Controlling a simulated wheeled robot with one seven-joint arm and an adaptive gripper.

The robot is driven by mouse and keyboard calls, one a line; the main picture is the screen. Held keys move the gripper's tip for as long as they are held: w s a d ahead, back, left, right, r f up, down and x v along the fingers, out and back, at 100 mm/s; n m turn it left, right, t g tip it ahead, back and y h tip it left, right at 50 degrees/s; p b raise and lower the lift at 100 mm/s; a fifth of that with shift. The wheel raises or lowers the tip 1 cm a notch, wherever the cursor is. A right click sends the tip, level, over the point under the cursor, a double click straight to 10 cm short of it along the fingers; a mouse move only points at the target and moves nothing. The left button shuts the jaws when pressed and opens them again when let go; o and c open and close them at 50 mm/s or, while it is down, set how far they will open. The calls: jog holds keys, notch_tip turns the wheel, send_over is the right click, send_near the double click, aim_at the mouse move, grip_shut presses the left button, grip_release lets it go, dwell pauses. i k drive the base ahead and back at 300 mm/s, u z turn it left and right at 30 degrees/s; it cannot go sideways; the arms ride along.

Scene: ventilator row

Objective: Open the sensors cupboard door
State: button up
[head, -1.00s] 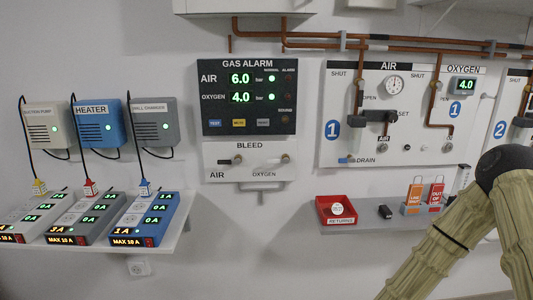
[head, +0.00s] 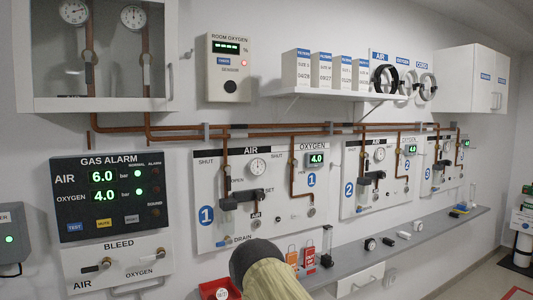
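A white wall cupboard (head: 470,85) hangs at the upper right in the head view. Its front has small blue labels, too small to read, so I cannot tell for sure that it is the sensors cupboard. Pale upright handles (head: 496,101) sit low near the middle of its front. The front looks shut. My gripper is not in view; only part of my arm shows at the bottom centre, well left of and below the cupboard.
A shelf (head: 340,97) with white boxes and hanging coiled hoses is left of the cupboard. Copper pipes and gas panels (head: 215,170) run below. A long grey ledge (head: 410,243) with small items juts out beneath. A glass-fronted cabinet (head: 170,105) hangs upper left.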

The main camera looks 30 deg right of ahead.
aim_at(484, 59)
jog(key=z, duration=2.15)
jog(key=i, duration=4.55)
jog(key=z, duration=0.2)
